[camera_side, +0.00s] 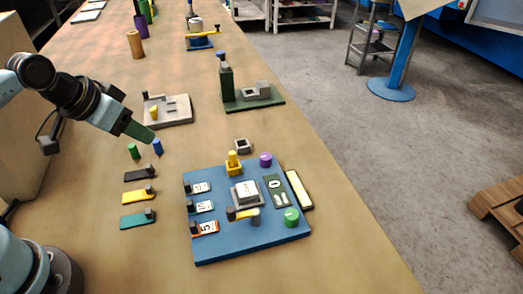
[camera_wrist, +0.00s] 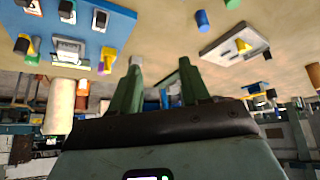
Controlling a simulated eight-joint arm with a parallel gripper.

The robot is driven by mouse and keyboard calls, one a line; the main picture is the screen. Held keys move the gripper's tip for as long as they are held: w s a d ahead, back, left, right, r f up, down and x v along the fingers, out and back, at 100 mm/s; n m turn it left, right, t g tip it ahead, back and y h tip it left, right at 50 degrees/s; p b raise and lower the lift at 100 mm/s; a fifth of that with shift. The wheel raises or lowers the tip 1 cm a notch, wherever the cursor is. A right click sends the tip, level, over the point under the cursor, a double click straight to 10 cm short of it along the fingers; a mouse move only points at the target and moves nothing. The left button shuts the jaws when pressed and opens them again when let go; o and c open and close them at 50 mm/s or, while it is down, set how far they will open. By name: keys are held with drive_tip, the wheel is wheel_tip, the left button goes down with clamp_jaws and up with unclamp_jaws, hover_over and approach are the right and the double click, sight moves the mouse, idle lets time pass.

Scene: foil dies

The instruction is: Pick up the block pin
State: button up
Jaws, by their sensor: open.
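No label marks the block pin, so I cannot tell for sure which piece it is. A yellow pin (camera_side: 233,158) stands upright in a yellow block at the back of the blue board (camera_side: 250,237). Another short yellow pin (camera_side: 154,114) stands on a grey plate (camera_side: 178,121); it also shows in the wrist view (camera_wrist: 243,46). A green pin (camera_side: 133,151) and a blue pin (camera_side: 157,147) stand on the table; the blue one is in the wrist view (camera_wrist: 202,19). My gripper (camera_side: 150,136) hangs above these two pins. Its green fingers (camera_wrist: 160,70) are apart and empty.
Dark, yellow and teal bars (camera_side: 137,221) lie left of the board. A purple cylinder (camera_side: 266,159) and a green cylinder (camera_side: 291,216) stand on it. A green fixture (camera_side: 262,104) stands behind. The table's right edge drops to the floor. Bare table lies in front.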

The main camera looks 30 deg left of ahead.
sight(239, 167)
drive_tip(key=w+d+f+m+g+h, duration=0.3)
drive_tip(key=w+m+h, duration=0.25)
drive_tip(key=m, duration=0.35)
drive_tip(key=w+d+f+m+g+h, duration=0.25)
drive_tip(key=w+m+h, duration=0.25)
drive_tip(key=m+h, duration=0.25)
drive_tip(key=shift+m+g, duration=0.35)
drive_tip(key=shift+g, duration=0.1)
drive_tip(key=x, duration=0.6)
drive_tip(key=shift+w+d+f, duration=0.1)
drive_tip(key=shift+w+f, duration=0.1)
drive_tip(key=shift+f, duration=0.05)
drive_tip(key=shift+f+x, duration=0.1)
drive_tip(key=shift+x, duration=1.2)
drive_tip(key=shift+f+x, duration=0.15)
drive_tip(key=shift+x, duration=1.15)
drive_tip(key=shift+w, duration=0.1)
clamp_jaws()
